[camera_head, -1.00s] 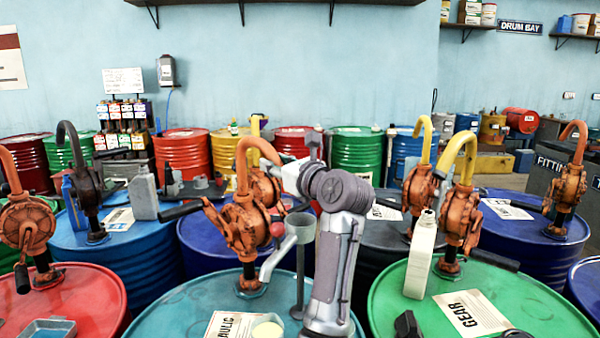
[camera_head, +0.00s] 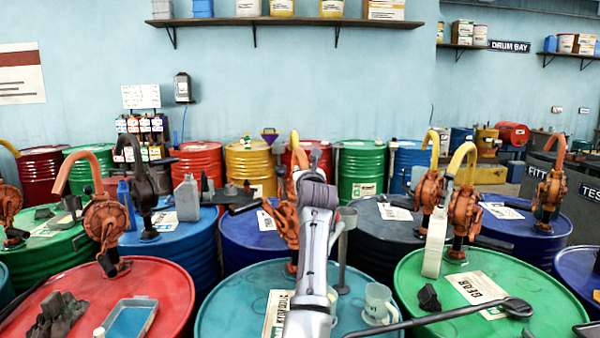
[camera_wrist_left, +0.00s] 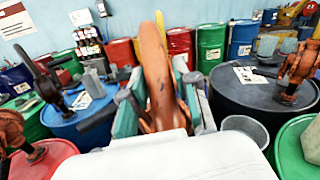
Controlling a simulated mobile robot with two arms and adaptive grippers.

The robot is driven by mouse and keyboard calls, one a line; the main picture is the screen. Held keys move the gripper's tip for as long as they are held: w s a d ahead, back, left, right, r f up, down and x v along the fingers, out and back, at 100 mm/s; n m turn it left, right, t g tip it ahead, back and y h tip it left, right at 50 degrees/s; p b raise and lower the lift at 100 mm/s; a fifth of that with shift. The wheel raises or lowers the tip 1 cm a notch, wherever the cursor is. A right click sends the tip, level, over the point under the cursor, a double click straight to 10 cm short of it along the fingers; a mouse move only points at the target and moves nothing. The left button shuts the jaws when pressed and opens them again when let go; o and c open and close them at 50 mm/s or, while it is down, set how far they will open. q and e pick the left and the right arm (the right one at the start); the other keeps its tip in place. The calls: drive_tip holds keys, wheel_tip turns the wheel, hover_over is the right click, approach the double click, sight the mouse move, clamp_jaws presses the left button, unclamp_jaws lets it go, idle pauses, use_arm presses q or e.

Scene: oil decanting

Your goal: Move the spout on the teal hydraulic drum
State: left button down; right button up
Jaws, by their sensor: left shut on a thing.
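The teal hydraulic drum (camera_head: 232,310) stands at the bottom centre of the head view, with a paper label on its lid. Its orange hand pump (camera_head: 284,222) rises from the lid, partly hidden by my left arm. The curved orange spout (camera_head: 295,152) at its top appears nearly edge-on. My left gripper (camera_head: 311,168) is at the spout. In the left wrist view the spout (camera_wrist_left: 155,65) stands between the two fingers of my gripper (camera_wrist_left: 158,100), which is shut on it. The spout's outlet end is hidden. My right gripper is not in view.
A grey funnel on a stand (camera_head: 346,220) and a clear jug (camera_head: 379,304) are on the teal lid, right of my arm. A red drum (camera_head: 170,285) with a blue tray is left. A green drum (camera_head: 550,315) with a cream bottle (camera_head: 435,243) and pump is right.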

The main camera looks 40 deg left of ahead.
use_arm(q)
drive_tip(key=shift+r, duration=0.15)
drive_tip(key=c, duration=1.3)
unclamp_jaws()
drive_tip(key=o, duration=0.5)
drive_tip(key=shift+w, duration=0.25)
drive_tip(key=shift+c, duration=0.2)
drive_tip(key=v, duration=1.2)
drive_tip(key=shift+s, duration=0.1)
